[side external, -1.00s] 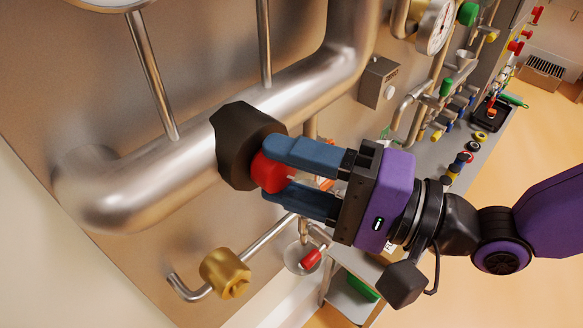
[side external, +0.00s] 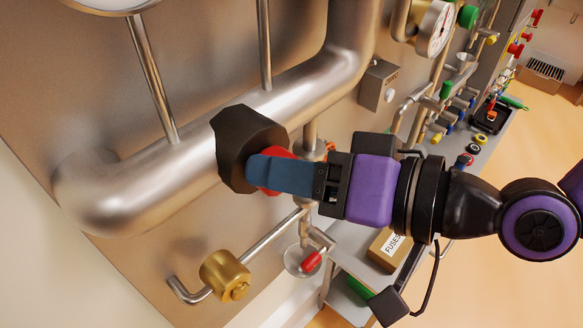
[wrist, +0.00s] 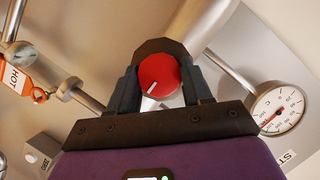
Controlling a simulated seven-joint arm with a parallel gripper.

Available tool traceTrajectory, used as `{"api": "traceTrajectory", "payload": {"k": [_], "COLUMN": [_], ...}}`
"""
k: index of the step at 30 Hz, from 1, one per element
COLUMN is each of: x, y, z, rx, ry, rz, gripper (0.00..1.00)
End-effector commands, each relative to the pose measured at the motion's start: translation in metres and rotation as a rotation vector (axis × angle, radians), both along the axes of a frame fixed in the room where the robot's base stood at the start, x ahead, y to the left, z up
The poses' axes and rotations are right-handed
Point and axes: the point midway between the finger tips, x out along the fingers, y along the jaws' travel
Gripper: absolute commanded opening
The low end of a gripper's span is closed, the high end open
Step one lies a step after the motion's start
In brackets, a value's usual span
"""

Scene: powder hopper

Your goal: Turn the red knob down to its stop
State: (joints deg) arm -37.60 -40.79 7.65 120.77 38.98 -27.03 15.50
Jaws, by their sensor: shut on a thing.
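The red knob (wrist: 158,74) sits in front of a dark many-sided collar on the large steel pipe. In the wrist view it shows as a round red face with a white pointer line toward the lower left. My gripper (wrist: 160,90) is shut on it, with one finger on each side. In the side view the red knob (side external: 268,174) is partly hidden behind one blue finger of my gripper (side external: 262,174), and the other finger is hidden. The dark collar (side external: 236,140) lies right behind the knob.
A brass valve (side external: 226,276) and a small red handle (side external: 311,261) are below the knob. A grey switch box (side external: 378,86) is on the panel. A dial gauge (wrist: 278,108) and an orange HOT tag (wrist: 15,75) show in the wrist view. A FUSES box (side external: 388,250) stands below my arm.

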Motion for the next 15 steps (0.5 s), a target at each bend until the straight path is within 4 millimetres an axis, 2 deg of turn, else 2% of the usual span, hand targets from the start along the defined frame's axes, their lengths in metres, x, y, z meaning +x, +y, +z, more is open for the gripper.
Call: {"api": "traceTrajectory", "payload": {"k": [15], "x": [-0.0026], "y": [0.0022], "z": [0.0017], "rx": [-0.295], "ry": [-0.296], "rz": [0.000], "gripper": [0.19]}}
